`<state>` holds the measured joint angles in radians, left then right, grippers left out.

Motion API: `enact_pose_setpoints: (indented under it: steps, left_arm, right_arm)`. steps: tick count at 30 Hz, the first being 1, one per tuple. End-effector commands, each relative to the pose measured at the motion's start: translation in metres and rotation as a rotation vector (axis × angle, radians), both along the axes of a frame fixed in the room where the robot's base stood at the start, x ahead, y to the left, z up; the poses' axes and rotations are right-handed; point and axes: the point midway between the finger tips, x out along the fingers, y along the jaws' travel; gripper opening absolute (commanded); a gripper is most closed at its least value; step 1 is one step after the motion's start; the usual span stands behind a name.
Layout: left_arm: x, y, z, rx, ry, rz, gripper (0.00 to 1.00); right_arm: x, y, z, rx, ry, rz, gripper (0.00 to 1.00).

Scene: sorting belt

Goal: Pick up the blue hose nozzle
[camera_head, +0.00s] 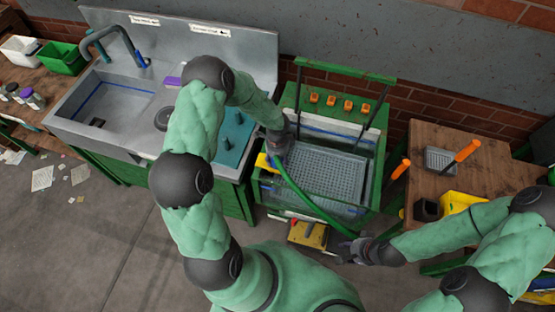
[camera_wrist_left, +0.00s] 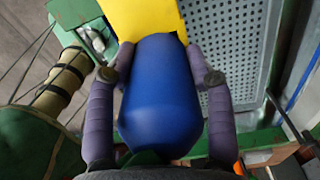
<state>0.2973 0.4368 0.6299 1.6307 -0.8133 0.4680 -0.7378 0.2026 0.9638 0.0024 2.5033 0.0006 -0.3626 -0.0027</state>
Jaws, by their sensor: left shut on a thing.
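The blue hose nozzle (camera_wrist_left: 160,95) fills the middle of the left wrist view as a rounded blue body. My left gripper (camera_wrist_left: 160,75) has a purple-grey finger on each side of it and is shut on it. In the head view my left gripper (camera_head: 275,155) is at the left rim of the green-framed wash basin (camera_head: 372,190), and the nozzle is mostly hidden there. A green hose (camera_head: 305,200) curves from that gripper down to my right gripper (camera_head: 352,247). My right gripper is low in front of the basin; whether its fingers close on the hose is unclear.
A yellow piece (camera_head: 263,161) shows beside my left gripper. A perforated grey tray (camera_head: 325,172) lies in the basin. A metal sink (camera_head: 115,95) is at left, and a wooden table (camera_head: 440,185) with orange-handled tools (camera_head: 467,150) is at right. A yellow-topped box (camera_head: 308,235) sits below the basin.

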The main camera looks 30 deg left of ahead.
Motion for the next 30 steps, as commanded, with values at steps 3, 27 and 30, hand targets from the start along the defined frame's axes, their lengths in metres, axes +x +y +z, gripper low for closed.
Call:
enact_pose_setpoints:
  steps: [3,27,30]
  left_arm:
    - [0.000,0.000,0.000,0.000,0.000,0.000,0.15]
    - [0.000,0.000,0.097,0.000,-0.001,0.001,0.15]
    - [0.000,0.000,0.100,0.000,0.000,0.000,0.15]
  right_arm:
    - [0.000,0.000,0.000,0.000,0.000,0.000,0.40]
    - [0.000,0.000,0.007,0.000,0.000,0.000,0.40]
    - [0.000,0.000,0.007,0.000,0.000,0.000,0.40]
